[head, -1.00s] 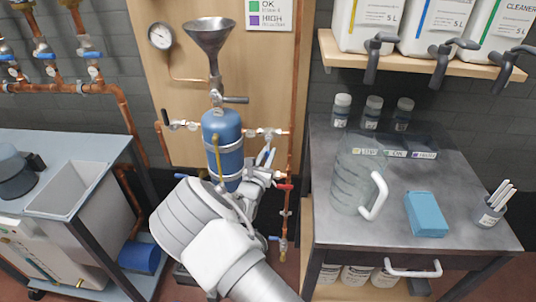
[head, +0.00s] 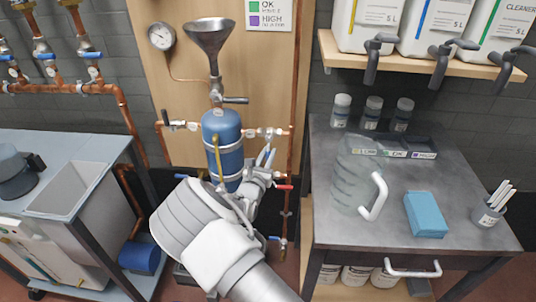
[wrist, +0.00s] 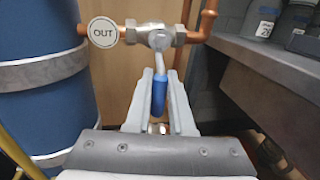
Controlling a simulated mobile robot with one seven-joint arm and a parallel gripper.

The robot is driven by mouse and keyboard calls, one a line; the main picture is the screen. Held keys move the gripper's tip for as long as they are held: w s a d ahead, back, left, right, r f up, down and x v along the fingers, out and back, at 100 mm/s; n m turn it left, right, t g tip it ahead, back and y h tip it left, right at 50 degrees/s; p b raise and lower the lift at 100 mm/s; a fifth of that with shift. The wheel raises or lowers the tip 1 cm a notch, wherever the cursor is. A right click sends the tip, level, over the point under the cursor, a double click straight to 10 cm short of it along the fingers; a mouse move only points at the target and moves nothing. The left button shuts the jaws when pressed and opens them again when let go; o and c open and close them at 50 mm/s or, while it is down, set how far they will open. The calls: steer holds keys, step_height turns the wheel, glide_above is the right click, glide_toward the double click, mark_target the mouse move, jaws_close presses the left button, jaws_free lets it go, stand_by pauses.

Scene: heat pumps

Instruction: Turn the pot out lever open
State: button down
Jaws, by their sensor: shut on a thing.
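The blue pot (head: 222,150) stands against the wooden panel, and its side fills the left of the wrist view (wrist: 40,100). A round OUT tag (wrist: 103,32) hangs on the copper pipe beside the pot. Right of it is the out valve (wrist: 160,38), also seen in the head view (head: 265,133). Its lever has a blue grip (wrist: 159,95) and points down from the valve, across the pipe. My gripper (wrist: 160,90) has its fingers on both sides of the blue grip and is shut on it. In the head view my gripper (head: 266,160) partly hides the lever.
A red-handled valve (head: 285,187) sits just right of and below my gripper. A vertical copper pipe (head: 290,80) runs close to the right. The grey workbench (head: 455,180) with a clear jug (head: 352,175) stands farther right. A metal funnel (head: 207,35) rises above the pot.

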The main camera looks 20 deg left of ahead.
steer(key=shift+d, duration=0.1)
steer(key=d+r+n+y+p, duration=0.2)
steer(key=n+p, duration=0.3)
steer(key=n, duration=0.5)
steer(key=w+d+r+n+t+y+p, duration=0.1)
steer(key=n+p, duration=0.4)
steer(key=n, duration=0.5)
steer(key=shift+d+r+t+y, duration=0.3)
steer(key=shift+d+r+y, duration=0.25)
steer(key=shift+r, duration=0.1)
steer(key=c, duration=0.8)
jaws_free()
steer(key=shift+r, duration=0.1)
steer(key=shift+s, duration=0.1)
